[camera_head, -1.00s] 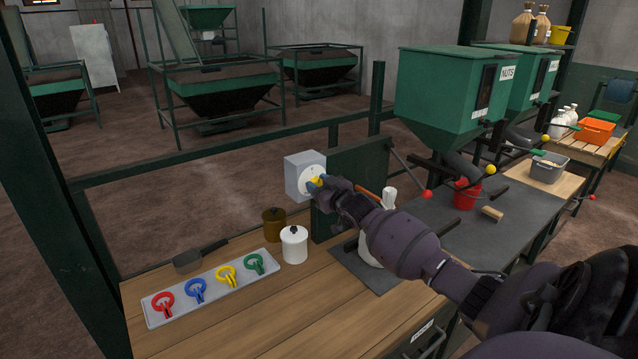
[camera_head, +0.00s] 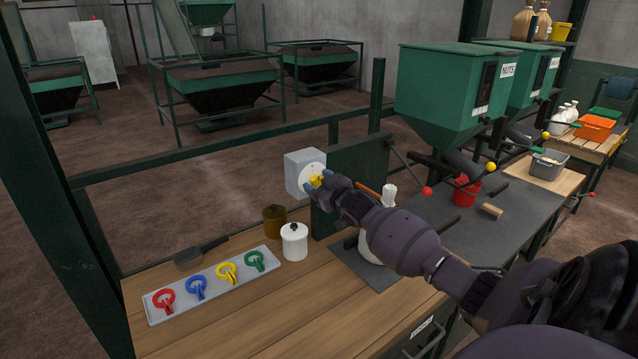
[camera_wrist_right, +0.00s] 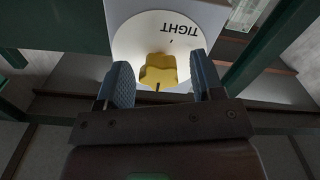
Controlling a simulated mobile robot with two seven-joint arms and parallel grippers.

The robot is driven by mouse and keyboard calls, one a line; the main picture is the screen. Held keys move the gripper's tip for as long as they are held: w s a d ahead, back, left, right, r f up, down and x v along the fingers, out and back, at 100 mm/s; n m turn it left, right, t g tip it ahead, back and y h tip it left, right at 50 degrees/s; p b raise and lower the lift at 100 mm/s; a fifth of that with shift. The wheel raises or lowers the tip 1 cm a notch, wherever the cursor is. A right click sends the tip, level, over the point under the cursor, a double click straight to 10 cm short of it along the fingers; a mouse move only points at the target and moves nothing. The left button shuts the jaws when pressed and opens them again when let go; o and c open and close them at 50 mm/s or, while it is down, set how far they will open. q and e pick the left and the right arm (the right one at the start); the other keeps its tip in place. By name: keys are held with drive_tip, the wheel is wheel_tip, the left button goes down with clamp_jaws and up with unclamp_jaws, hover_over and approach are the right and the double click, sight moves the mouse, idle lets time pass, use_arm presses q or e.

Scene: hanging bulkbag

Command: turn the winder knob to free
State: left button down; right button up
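The winder is a grey box (camera_head: 296,170) with a round white dial (camera_head: 311,174) on its face, fixed by a green post above the bench. A yellow knob (camera_head: 316,181) sits at the dial's centre. In the right wrist view the yellow knob (camera_wrist_right: 158,71) lies ahead, between the two blue fingertips, and the dial (camera_wrist_right: 186,38) reads TIGHT, upside down. My right gripper (camera_wrist_right: 162,84) is open, with a gap between each finger and the knob. In the head view the right gripper (camera_head: 322,184) is right at the knob. My left gripper is not in view.
A white lidded pot (camera_head: 294,243) and a brown pot (camera_head: 274,222) stand below the winder. A tray (camera_head: 212,286) with coloured rings lies on the wooden bench. A white bag (camera_head: 372,246) stands behind my right forearm. The bench front is clear.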

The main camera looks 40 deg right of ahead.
drive_tip(key=shift+s+r, duration=0.1)
drive_tip(key=s+a, duration=0.1)
drive_tip(key=s, duration=0.9)
drive_tip(key=shift+s+b, duration=0.3)
drive_tip(key=shift+a, duration=0.1)
idle(0.4)
drive_tip(key=s+a+f+g, duration=0.1)
drive_tip(key=s+a+f, duration=0.4)
drive_tip(key=a+f, duration=0.2)
drive_tip(key=s+a+f+g+y, duration=0.1)
drive_tip(key=s+a+f+g, duration=0.1)
drive_tip(key=s+a+f, duration=0.4)
drive_tip(key=s+a+f+g, duration=0.2)
drive_tip(key=s+a+f, duration=0.3)
drive_tip(key=a+f, duration=0.3)
drive_tip(key=shift+s+a+f+y, duration=0.1)
drive_tip(key=shift+s+a+y, duration=0.1)
drive_tip(key=shift+a, duration=0.45)
drive_tip(key=shift+s+a+y, duration=0.1)
drive_tip(key=shift+s+a, duration=0.1)
drive_tip(key=shift+a, duration=0.45)
drive_tip(key=s+a+f+m+g, duration=0.1)
drive_tip(key=s+a+f, duration=0.2)
drive_tip(key=s, duration=0.2)
drive_tip(key=shift+s+f+m, duration=0.2)
drive_tip(key=shift+s+m, duration=0.1)
drive_tip(key=shift+s, duration=0.1)
